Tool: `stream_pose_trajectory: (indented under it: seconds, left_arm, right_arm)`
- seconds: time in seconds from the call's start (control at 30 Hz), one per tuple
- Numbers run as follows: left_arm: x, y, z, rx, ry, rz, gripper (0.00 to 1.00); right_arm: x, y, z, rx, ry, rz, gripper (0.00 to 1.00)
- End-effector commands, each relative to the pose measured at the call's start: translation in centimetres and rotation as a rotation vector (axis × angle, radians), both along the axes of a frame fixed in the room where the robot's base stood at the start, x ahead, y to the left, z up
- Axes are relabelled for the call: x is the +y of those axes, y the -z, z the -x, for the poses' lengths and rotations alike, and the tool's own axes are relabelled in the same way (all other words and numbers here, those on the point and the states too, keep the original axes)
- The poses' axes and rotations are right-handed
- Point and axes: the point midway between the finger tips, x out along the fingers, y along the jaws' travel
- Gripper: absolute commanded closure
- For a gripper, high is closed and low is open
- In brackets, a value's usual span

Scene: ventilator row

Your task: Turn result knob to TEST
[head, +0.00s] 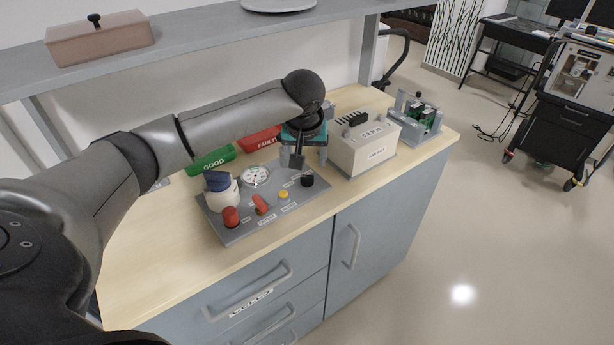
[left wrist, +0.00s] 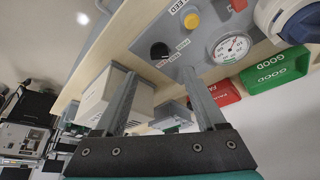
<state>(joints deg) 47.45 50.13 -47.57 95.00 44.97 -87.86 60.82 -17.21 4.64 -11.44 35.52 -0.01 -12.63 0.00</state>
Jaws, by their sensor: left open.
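The grey control panel (head: 245,226) lies on the wooden bench. A black round knob (head: 307,181) sits at its right end. My left gripper (head: 297,166) reaches down over the panel, just behind and left of the black knob in the head view. In the left wrist view, its two fingers (left wrist: 158,75) are apart, with nothing between them and the knob beyond their tips. My right gripper is not in view.
The panel also carries a gauge (head: 256,176), a yellow button (head: 283,194), a red lever (head: 261,204), a red knob (head: 231,216) and a white-and-blue part (head: 220,190). Behind are green (head: 212,161) and red (head: 258,140) bins. A beige box (head: 360,150) stands right; a shelf (head: 190,40) overhangs.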

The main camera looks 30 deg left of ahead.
Motion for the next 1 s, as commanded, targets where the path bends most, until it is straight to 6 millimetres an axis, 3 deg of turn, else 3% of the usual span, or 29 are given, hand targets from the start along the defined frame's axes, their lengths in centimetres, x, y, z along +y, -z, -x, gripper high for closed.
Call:
stream_pose_trajectory:
  seconds: [0.2,0.4,0.87,1.0]
  left_arm:
    - [0.8,4.4,-1.5,0.001,0.0,0.0,0.28]
    - [1.3,6.9,-2.4,0.0,0.002,-0.001,0.28]
    - [1.5,7.9,-2.9,-0.001,0.003,0.0,0.28]
    - [1.5,7.9,-2.9,-0.001,0.003,0.0,0.4]
  right_arm:
    - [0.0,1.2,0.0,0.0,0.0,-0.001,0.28]
    - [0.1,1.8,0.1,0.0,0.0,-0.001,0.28]
    - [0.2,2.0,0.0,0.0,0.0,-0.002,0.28]
    - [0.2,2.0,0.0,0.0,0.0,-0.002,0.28]
